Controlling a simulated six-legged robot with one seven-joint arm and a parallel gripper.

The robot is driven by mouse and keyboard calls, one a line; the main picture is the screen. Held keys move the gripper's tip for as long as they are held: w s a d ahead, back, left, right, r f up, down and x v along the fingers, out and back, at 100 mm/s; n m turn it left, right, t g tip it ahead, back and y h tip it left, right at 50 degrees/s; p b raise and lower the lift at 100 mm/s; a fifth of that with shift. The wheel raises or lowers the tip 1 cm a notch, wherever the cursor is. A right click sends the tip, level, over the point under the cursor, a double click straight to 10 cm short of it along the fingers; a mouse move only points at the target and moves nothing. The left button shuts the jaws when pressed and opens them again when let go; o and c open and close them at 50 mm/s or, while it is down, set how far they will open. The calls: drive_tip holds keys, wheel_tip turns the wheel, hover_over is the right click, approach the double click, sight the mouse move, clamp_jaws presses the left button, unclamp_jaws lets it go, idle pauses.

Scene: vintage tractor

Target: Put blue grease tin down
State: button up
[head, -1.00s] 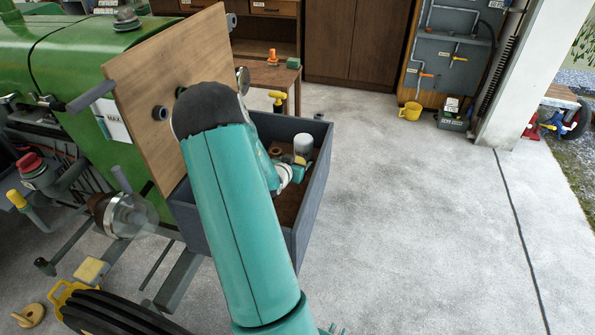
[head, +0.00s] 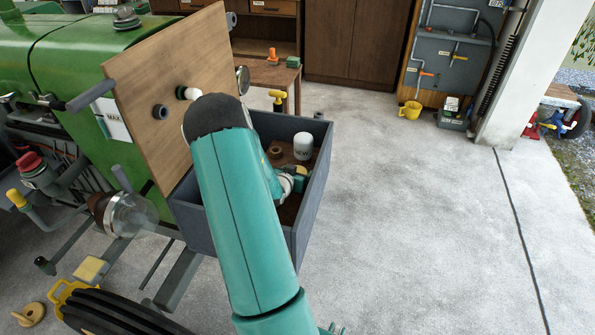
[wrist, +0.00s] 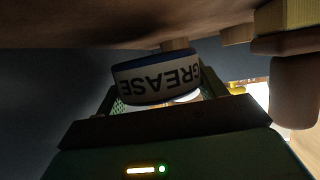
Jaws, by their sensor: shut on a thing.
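The blue grease tin (wrist: 158,78), with a white band reading GREASE, is held between the fingers of my gripper (wrist: 160,92) in the wrist view. It appears upside down there, close to the brown floor (wrist: 90,22) that fills the top of the picture. I cannot tell whether it touches that floor. In the head view my gripper (head: 297,184) is low inside the grey box (head: 313,200). The tin cannot be made out in the head view.
A white canister marked NEW (head: 303,146) and a brown ring (head: 275,152) stand in the box behind my gripper. A wooden board (head: 150,90) rises at the box's left side. Clear concrete floor (head: 420,220) lies to the right.

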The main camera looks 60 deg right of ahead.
drive_tip(key=o, duration=0.9)
drive_tip(key=shift+o, duration=0.2)
drive_tip(key=shift+r, duration=0.4)
drive_tip(key=v, duration=1.2)
drive_tip(key=shift+r, duration=0.1)
